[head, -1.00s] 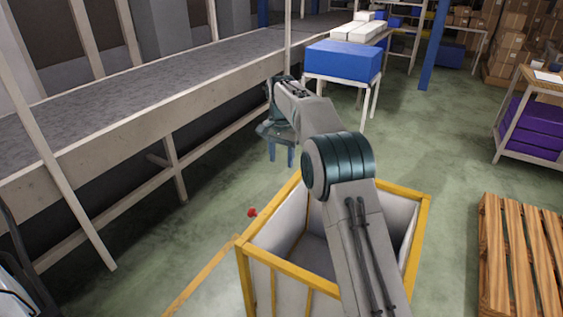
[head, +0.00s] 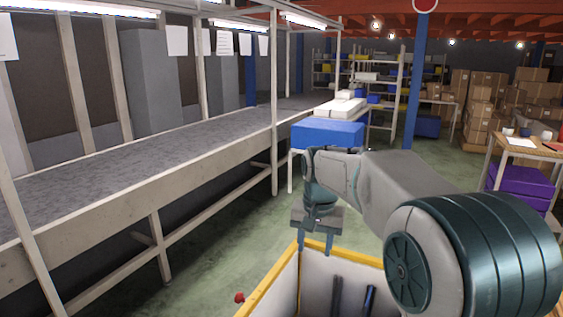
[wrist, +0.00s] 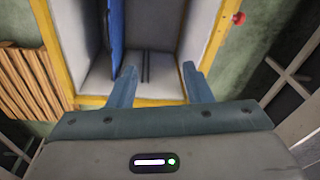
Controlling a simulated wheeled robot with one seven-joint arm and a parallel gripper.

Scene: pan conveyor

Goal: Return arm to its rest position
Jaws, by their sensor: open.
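My gripper (head: 315,248) hangs fingers down in the head view, above and near the far edge of a yellow-rimmed bin. Its two blue fingers stand apart with nothing between them. In the wrist view the spread fingers (wrist: 160,85) show over the bin's near edge, with the yellow rim (wrist: 52,50) around pale walls. My arm is bent, its large dark joint filling the lower right of the head view and hiding much of the bin (head: 268,283). Dark strips and a blue upright shape show inside the bin outline; I cannot tell what they are.
A long grey conveyor (head: 130,172) runs along the left. A blue box (head: 328,133) stands on a table behind my gripper. A red knob (head: 239,297) is beside the bin. A wooden table (head: 530,148) with purple boxes stands at right. Green floor lies clear between.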

